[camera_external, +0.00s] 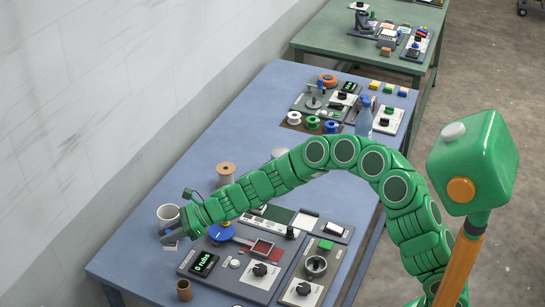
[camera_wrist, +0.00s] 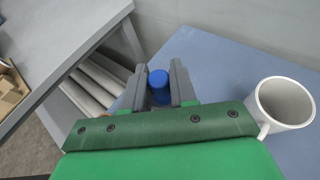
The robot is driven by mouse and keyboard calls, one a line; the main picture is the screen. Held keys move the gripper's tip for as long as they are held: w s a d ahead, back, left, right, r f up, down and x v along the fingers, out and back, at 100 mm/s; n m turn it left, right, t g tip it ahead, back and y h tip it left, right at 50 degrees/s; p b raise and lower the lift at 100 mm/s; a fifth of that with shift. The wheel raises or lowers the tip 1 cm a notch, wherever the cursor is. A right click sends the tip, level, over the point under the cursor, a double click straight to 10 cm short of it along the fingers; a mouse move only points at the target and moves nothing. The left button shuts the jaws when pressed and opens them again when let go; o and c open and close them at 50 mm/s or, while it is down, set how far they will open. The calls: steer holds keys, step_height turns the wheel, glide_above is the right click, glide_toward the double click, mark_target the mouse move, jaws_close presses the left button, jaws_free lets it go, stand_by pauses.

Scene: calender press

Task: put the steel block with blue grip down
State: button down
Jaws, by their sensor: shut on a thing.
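In the wrist view the blue grip of the steel block (camera_wrist: 159,88) stands between the two grey fingers of my gripper (camera_wrist: 160,82). My gripper is shut on this grip. The steel part is hidden below the grip in that view. In the external view my gripper (camera_external: 172,236) is at the left end of the blue table (camera_external: 130,262), in front of the white mug. The block is small and mostly hidden by the fingers there. I cannot tell whether it touches the table top.
A white mug (camera_external: 168,214) stands close beside my gripper; it also shows in the wrist view (camera_wrist: 286,103). A control panel with a "0 rubs" display (camera_external: 203,263) and a brown cup (camera_external: 184,290) are nearby. A wooden spool (camera_external: 226,170) stands farther back. Bare table lies at the left corner.

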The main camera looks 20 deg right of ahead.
steer(key=shift+w+a+f, duration=0.8)
steer(key=shift+a+f, duration=0.1)
steer(key=shift+f, duration=0.25)
steer(key=shift+w+a+f, duration=0.85)
steer(key=shift+a+f, duration=0.05)
steer(key=shift+f, duration=0.2)
steer(key=shift+w+a+f, duration=0.8)
steer(key=shift+a+f, duration=0.1)
steer(key=shift+f, duration=1.75)
steer(key=shift+f, duration=0.15)
steer(key=c, duration=0.9)
jaws_free()
steer(key=shift+d+r, duration=0.3)
steer(key=shift+d, duration=0.05)
steer(key=v, duration=1.1)
steer(key=shift+f, duration=0.1)
steer(key=shift+d, duration=0.15)
